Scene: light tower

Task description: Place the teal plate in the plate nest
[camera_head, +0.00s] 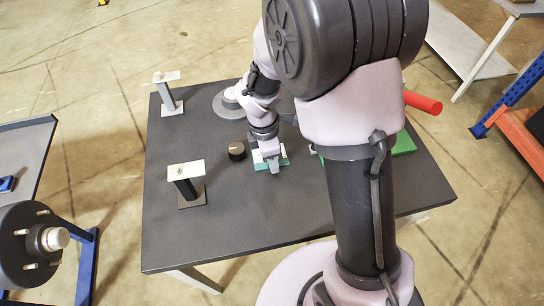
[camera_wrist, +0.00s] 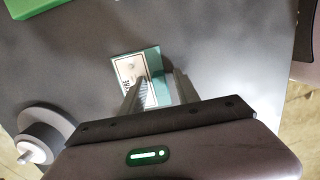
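The teal plate (camera_head: 281,163) lies on the dark table beneath my gripper. In the wrist view the teal plate (camera_wrist: 154,61) carries a white panel with dark markings on its left part. My gripper (camera_head: 273,164) points down over the plate. In the wrist view my gripper (camera_wrist: 160,84) has its two fingers apart, one over the white panel and one near the plate's right edge. Whether the fingers touch the plate I cannot tell. I cannot make out which thing is the plate nest.
Two stands with pale tops, one at the back left (camera_head: 168,97) and one nearer (camera_head: 187,182), rise from the table (camera_head: 240,215). A green block (camera_head: 404,143) lies right.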

